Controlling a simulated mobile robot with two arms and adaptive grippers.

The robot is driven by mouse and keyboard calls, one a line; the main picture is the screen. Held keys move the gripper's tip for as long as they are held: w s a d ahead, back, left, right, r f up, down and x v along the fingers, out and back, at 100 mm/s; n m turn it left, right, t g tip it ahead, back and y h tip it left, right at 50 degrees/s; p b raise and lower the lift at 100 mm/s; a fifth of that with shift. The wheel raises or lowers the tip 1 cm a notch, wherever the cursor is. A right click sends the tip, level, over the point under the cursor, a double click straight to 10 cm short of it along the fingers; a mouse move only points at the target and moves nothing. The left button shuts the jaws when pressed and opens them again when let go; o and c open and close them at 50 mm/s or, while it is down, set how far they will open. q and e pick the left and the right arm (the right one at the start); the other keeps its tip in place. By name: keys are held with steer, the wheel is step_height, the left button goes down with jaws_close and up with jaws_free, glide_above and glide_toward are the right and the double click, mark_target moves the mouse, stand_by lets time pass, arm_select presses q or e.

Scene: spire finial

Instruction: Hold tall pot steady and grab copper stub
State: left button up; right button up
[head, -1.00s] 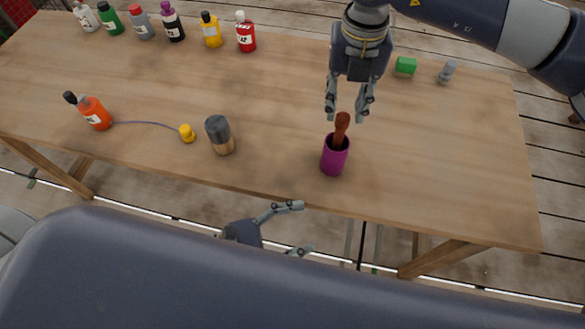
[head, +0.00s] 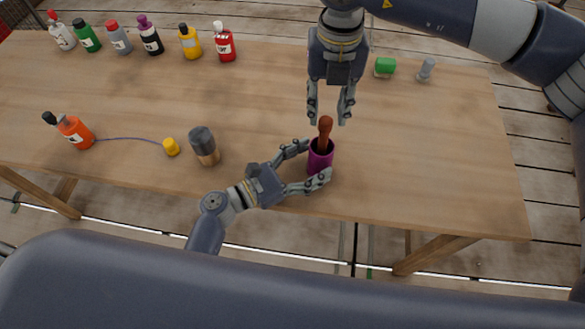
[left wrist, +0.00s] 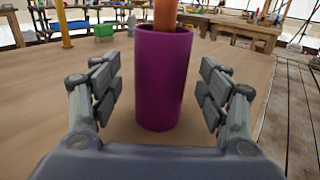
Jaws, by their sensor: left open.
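The tall purple pot (head: 319,160) stands upright near the front edge of the table. The copper stub (head: 325,132) leans up out of its mouth; its lower part is hidden inside. In the left wrist view the pot (left wrist: 162,80) stands between the fingers, with the stub (left wrist: 165,14) above it, cut off by the frame top. My left gripper (head: 308,168) is open around the pot, and the left wrist view shows gaps on both sides. My right gripper (head: 329,117) is open and points down, its fingertips around or just behind the top of the stub; contact cannot be told.
A grey and tan cylinder (head: 204,147) stands left of the pot. An orange bottle (head: 75,132) has a cord to a yellow piece (head: 171,147). Several bottles line the back left. A green block (head: 385,67) and grey piece (head: 427,69) lie at back right. The right front table is clear.

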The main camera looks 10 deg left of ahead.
arm_select(q)
steer(key=shift+x, duration=1.3)
steer(key=shift+c, duration=0.5)
steer(key=c, duration=1.1)
